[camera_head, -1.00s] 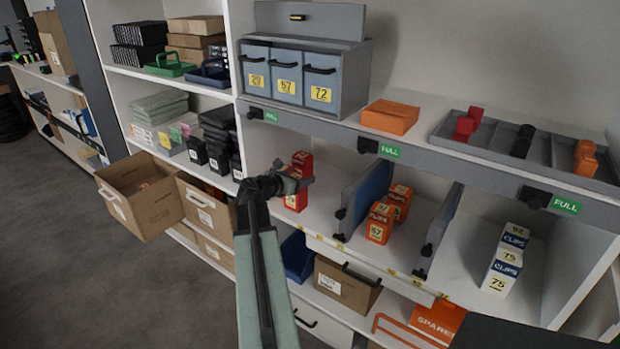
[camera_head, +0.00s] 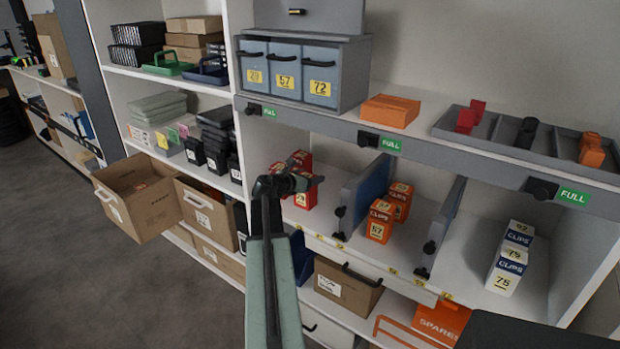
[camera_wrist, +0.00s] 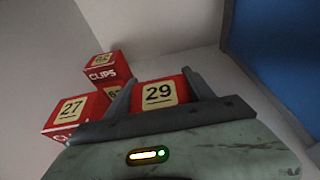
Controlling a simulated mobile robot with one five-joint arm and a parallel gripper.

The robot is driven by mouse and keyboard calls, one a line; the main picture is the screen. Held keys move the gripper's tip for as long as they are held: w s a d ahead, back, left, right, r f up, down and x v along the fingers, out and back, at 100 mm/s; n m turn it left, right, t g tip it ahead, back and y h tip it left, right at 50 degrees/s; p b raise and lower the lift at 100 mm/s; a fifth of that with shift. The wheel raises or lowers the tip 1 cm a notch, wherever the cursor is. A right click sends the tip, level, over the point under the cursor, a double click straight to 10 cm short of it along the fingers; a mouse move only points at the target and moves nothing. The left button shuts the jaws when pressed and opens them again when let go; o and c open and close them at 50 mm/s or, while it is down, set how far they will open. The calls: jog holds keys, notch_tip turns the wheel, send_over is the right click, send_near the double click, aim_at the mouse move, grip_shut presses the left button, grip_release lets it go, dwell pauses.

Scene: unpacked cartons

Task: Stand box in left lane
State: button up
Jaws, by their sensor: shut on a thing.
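My gripper (camera_head: 310,181) is shut on a red box (camera_head: 307,198) in the left lane of the shelf, left of the blue-faced divider (camera_head: 366,190). In the wrist view the held box (camera_wrist: 159,94) shows a 29 label between the fingers. The box looks upright; I cannot tell whether its base touches the shelf. Other red boxes stand behind and to its left: one marked 27 (camera_wrist: 72,112) and one marked CLIPS (camera_wrist: 104,74) in the wrist view. In the head view they are partly hidden by my gripper, with one red box (camera_head: 302,158) showing behind.
Orange boxes (camera_head: 379,222) stand in the middle lane, and white-and-blue boxes (camera_head: 507,272) in the right lane. A second divider (camera_head: 440,228) separates these lanes. The grey upper shelf edge (camera_head: 330,127) runs above the lanes. An open carton (camera_head: 128,204) juts out at left.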

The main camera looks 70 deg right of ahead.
jog(key=o, duration=1.8)
jog(key=shift+f, duration=0.1)
jog(key=shift+c, duration=0.2)
jog(key=shift+r, duration=0.2)
jog(key=p+v, duration=0.3)
jog(key=v, duration=0.9)
jog(key=shift+p, duration=0.4)
